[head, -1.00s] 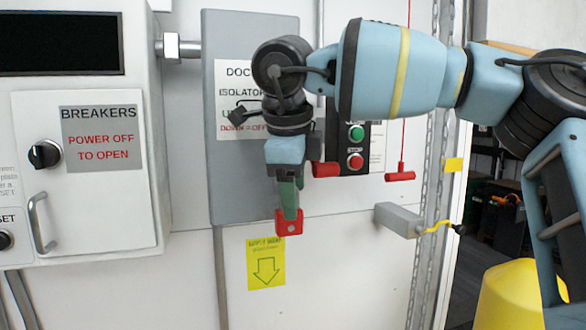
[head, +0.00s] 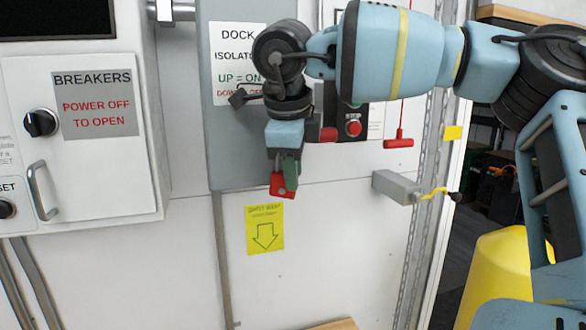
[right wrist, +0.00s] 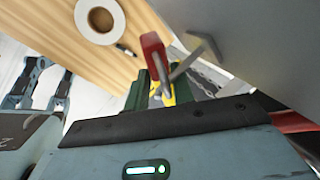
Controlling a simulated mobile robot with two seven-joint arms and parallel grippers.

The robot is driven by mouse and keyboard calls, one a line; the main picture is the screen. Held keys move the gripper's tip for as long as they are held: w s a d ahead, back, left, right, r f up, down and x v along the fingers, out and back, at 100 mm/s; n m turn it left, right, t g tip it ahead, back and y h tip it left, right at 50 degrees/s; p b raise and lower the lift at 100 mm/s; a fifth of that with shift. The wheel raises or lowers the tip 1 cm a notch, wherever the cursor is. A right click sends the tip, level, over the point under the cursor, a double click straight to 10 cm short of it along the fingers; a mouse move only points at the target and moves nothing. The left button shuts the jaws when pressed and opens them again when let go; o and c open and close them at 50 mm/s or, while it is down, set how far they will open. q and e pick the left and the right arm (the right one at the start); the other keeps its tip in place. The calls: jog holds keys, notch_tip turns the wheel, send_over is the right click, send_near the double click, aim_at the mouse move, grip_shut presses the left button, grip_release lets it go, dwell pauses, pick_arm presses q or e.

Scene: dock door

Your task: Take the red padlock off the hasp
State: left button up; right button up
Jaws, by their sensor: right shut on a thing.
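The red padlock (head: 283,187) hangs tilted at the tip of my right gripper (head: 289,168), in front of the lower part of the grey isolator panel (head: 228,160). My right gripper is shut on it. In the right wrist view the padlock's red body (right wrist: 153,49) sticks out past the green fingers of my right gripper (right wrist: 165,92), with its shackle between them. A grey bent bar (right wrist: 205,48), perhaps the hasp, juts from the panel close beside it. I cannot tell whether the shackle is around this bar.
A breaker cabinet (head: 120,190) stands at the left. A yellow arrow label (head: 265,235) is on the wall below the padlock. A grey block with a yellow cord (head: 397,187) juts out at the right. In the right wrist view a tape roll (right wrist: 99,18) lies on a wooden surface (right wrist: 45,30).

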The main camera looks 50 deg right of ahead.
grip_shut()
pick_arm(q)
jog(key=shift+w+r, duration=0.15)
jog(key=shift+r, duration=0.05)
pick_arm(e)
jog(key=shift+r, duration=0.5)
jog(key=shift+a+r, duration=0.1)
jog(key=shift+r, duration=0.1)
pick_arm(q)
jog(key=shift+r, duration=0.1)
